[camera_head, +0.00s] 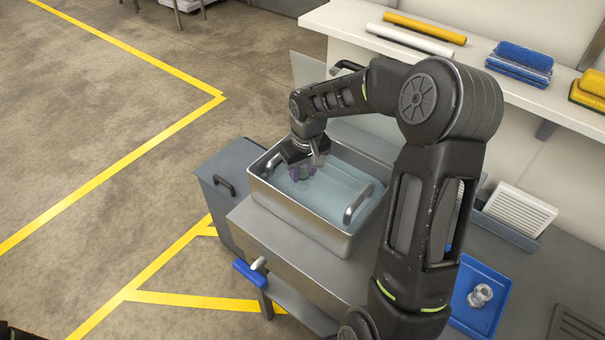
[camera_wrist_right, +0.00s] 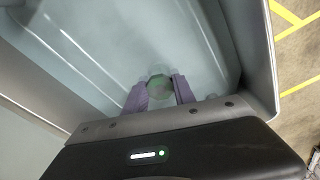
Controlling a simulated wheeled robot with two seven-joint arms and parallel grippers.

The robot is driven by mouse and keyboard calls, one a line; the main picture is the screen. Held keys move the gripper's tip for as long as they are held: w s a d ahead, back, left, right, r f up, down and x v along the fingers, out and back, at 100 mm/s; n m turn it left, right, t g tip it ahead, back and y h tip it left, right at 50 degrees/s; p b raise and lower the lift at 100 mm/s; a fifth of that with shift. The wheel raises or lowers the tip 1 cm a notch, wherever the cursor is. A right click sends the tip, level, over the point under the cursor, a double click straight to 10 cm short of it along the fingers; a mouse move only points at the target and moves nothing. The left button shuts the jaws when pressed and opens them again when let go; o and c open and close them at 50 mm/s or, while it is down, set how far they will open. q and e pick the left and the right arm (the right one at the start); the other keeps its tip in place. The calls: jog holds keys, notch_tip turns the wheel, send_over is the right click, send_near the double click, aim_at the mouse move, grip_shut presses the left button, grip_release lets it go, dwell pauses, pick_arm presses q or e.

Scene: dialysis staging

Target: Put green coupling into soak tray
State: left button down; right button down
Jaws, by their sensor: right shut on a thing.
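The green coupling (camera_wrist_right: 159,87) shows in the right wrist view between the purple fingertips of my right gripper (camera_wrist_right: 161,92). My right gripper is shut on it. In the head view the right gripper (camera_head: 303,175) points down inside the outline of the metal soak tray (camera_head: 309,229), which has pale blue water in it. The coupling is mostly hidden by the fingers there. I cannot tell whether it touches the water or the tray floor. The tray's wall also shows in the right wrist view (camera_wrist_right: 258,60). My left gripper is not in view.
The soak tray stands on a grey bench with upright metal handles at its ends. A blue tray (camera_head: 497,271) with a pale metallic fitting (camera_head: 480,295) lies at the lower right. A blue-handled valve (camera_head: 250,273) juts from the bench front. A white shelf (camera_head: 340,17) runs behind.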

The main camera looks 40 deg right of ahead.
aim_at(305, 177)
jog(key=shift+f, duration=0.2)
jog(key=c, duration=1)
grip_release()
jog(key=shift+c, duration=0.2)
jog(key=shift+r, duration=0.1)
jog(key=shift+r, duration=0.5)
notch_tip(305, 177, up, 11)
jog(key=s, duration=0.1)
jog(key=shift+s+b, duration=0.2)
jog(key=shift+b, duration=0.15)
jog(key=shift+a, duration=0.1)
